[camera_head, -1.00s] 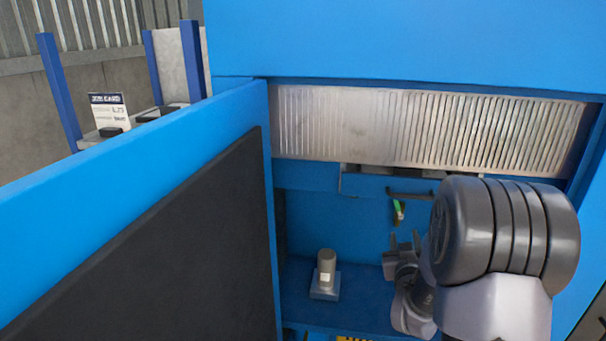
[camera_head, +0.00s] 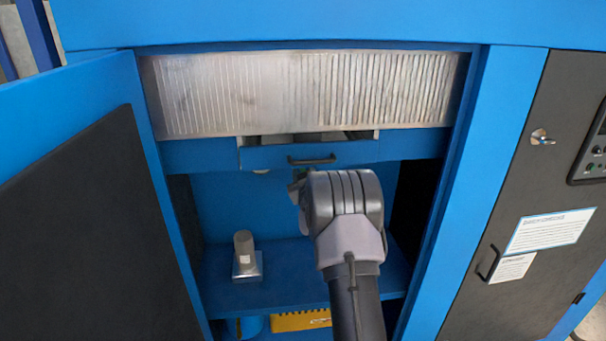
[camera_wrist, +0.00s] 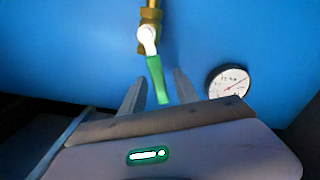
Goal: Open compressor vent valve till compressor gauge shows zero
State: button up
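In the wrist view a brass valve (camera_wrist: 149,20) with a green lever (camera_wrist: 158,80) hangs in front of a blue wall. The lever points down and slightly right. My gripper (camera_wrist: 157,88) is open, with one finger on each side of the lever's lower end in the picture; I cannot tell if either finger touches it. A round white gauge (camera_wrist: 231,82) is right of the fingers, partly hidden by my gripper; its needle is too small to read. In the head view my gripper (camera_head: 298,182) is inside the blue cabinet, and my arm hides the valve and gauge.
An open blue door (camera_head: 90,120) stands at left. A ribbed metal panel (camera_head: 300,90) and a drawer-like front with a dark handle (camera_head: 312,160) are above my gripper. A grey cylinder (camera_head: 244,250) stands on the shelf at left. A dark closed door (camera_head: 540,180) is at right.

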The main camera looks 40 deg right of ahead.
jog(key=shift+w+d, duration=0.1)
grip_shut()
dwell(1.4)
